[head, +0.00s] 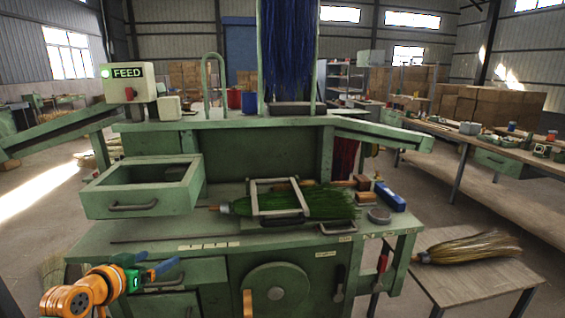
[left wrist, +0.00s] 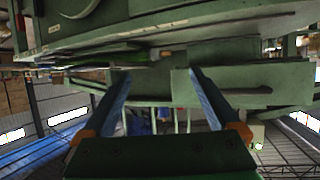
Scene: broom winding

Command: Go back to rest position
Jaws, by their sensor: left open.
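My left gripper (head: 158,263) is at the lower left of the head view, in front of the green workbench (head: 140,238) and below the open drawer (head: 140,201). Its blue fingers are spread and empty. The left wrist view shows the two fingers apart (left wrist: 160,78), with nothing between them and the scene upside down. A broom with green bristles (head: 330,203) lies on the bench, with a metal frame (head: 277,183) around its bristles. My right gripper does not show in either view.
The pulled-out drawer juts toward me above the left gripper. A wheel (head: 276,289) is on the bench front. A low table (head: 480,277) with a straw-coloured broom (head: 470,248) stands at the right. Bare floor (head: 45,195) shows at the left.

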